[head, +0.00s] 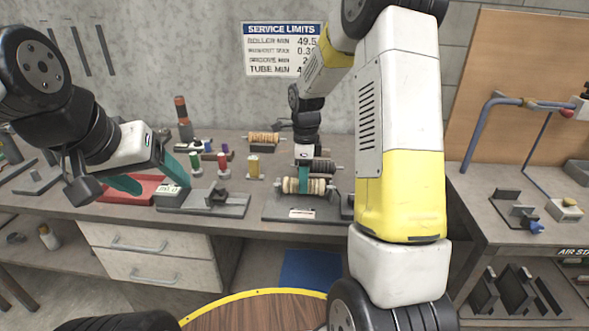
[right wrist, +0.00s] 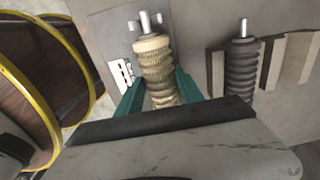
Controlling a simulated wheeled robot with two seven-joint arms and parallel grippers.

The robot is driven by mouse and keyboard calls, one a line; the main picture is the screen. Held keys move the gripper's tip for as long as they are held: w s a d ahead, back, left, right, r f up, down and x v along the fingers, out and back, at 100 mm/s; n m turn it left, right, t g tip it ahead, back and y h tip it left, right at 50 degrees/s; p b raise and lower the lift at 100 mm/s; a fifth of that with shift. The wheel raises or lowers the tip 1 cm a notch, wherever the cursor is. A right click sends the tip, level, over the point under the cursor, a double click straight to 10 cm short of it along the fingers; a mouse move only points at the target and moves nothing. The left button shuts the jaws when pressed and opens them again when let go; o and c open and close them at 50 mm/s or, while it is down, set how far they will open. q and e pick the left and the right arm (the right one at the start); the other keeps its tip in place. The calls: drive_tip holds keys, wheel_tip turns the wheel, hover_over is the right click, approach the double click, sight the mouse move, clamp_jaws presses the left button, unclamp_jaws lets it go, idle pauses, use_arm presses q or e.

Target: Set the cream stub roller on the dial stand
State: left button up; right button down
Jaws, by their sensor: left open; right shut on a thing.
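The cream stub roller (head: 312,187) is ribbed, with a metal shaft, and lies level over a grey plate with a white label (head: 300,213). My right gripper (head: 303,183) reaches down from above and is shut on it. In the right wrist view the roller (right wrist: 155,65) sits between the teal fingers (right wrist: 157,95), which hide its lower end. I cannot tell if it touches its supports. A grey base with small uprights (head: 226,208) to the left may be the dial stand; its dial is not clear. My left gripper (head: 150,177) is open and empty above the red tray (head: 140,197).
A dark ribbed roller (head: 325,167) lies just behind the cream one and also shows in the right wrist view (right wrist: 241,70). A tan roller (head: 263,137) rests at the back. A side bench (head: 510,190) is at right.

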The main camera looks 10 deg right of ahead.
drive_tip(key=c, duration=0.7)
unclamp_jaws()
drive_tip(key=shift+f, duration=0.1)
drive_tip(key=shift+o, duration=0.2)
wheel_tip(320, 180, up, 8)
drive_tip(key=shift+f, duration=0.15)
drive_tip(key=s+r+n+t+y, duration=0.1)
drive_tip(key=s+r+n+t, duration=0.2)
drive_tip(key=s+r+n, duration=0.85)
drive_tip(key=s+a+r+n+t+y, duration=0.1)
drive_tip(key=s+a+n+t, duration=0.1)
drive_tip(key=s+n, duration=0.8)
drive_tip(key=shift+s+r+t, duration=0.2)
drive_tip(key=shift+s+t, duration=0.4)
drive_tip(key=shift+s, duration=0.8)
